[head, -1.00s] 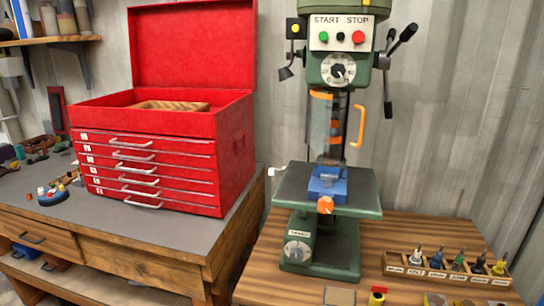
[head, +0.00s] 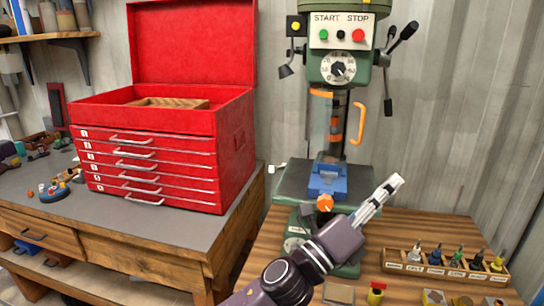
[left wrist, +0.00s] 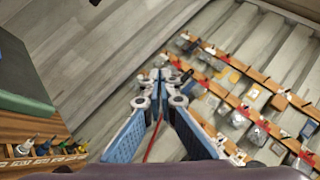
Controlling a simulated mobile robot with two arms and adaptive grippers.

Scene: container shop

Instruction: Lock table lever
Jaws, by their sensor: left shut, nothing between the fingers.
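The green drill press (head: 335,20) stands on the wooden bench. Its dark square table (head: 292,182) carries a blue vise (head: 328,182) with an orange knob (head: 325,203). A small white-tipped lever (head: 271,170) sticks out at the left side of the table. My left gripper (head: 394,184) is shut and empty, in front of the table's right side and pointing up and right, away from the lever. Its shut fingers also show in the left wrist view (left wrist: 162,76). My left arm hides part of the drill press base. My right gripper is not in view.
A rack of bits (head: 446,270) stands at the right of the wooden bench (head: 455,232). Small blocks lie along its front. A red tool chest (head: 150,160) stands on the left workbench. The wrist view also shows wall shelves (left wrist: 235,90) with several items.

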